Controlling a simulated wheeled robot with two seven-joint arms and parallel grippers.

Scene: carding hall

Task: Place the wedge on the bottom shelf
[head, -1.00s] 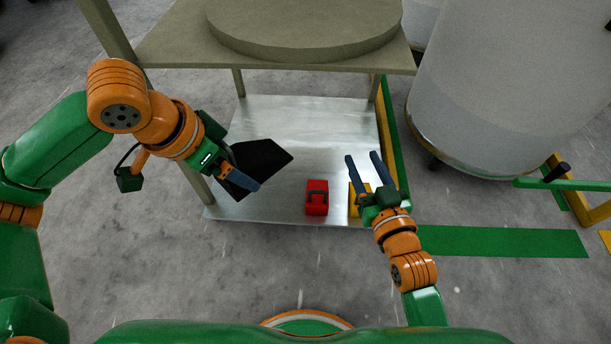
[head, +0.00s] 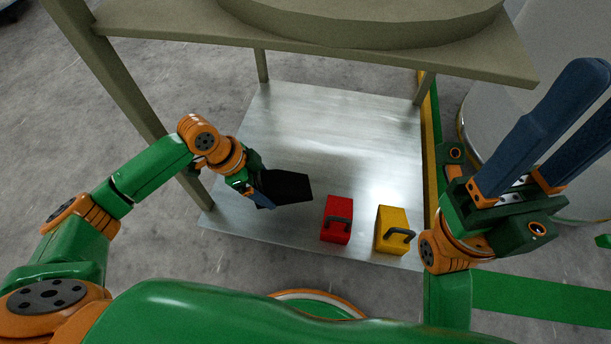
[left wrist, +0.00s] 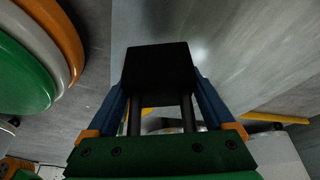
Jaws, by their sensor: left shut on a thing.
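The wedge (head: 290,187) is a black block in my left gripper (head: 262,197), over the left part of the bottom shelf (head: 330,125), a shiny metal sheet. I cannot tell whether it touches the shelf. In the left wrist view the black wedge (left wrist: 158,68) sits between the two blue fingers, with two dark bars behind it. The left gripper (left wrist: 162,103) is shut on it. My right gripper (head: 592,115) is large at the right of the head view, its blue fingers apart and empty; one fingertip is cut off by the edge.
The upper shelf (head: 170,22) with a round slab (head: 370,22) overhangs the back. A post (head: 125,95) is near my left arm. The shelf's middle and back are clear.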

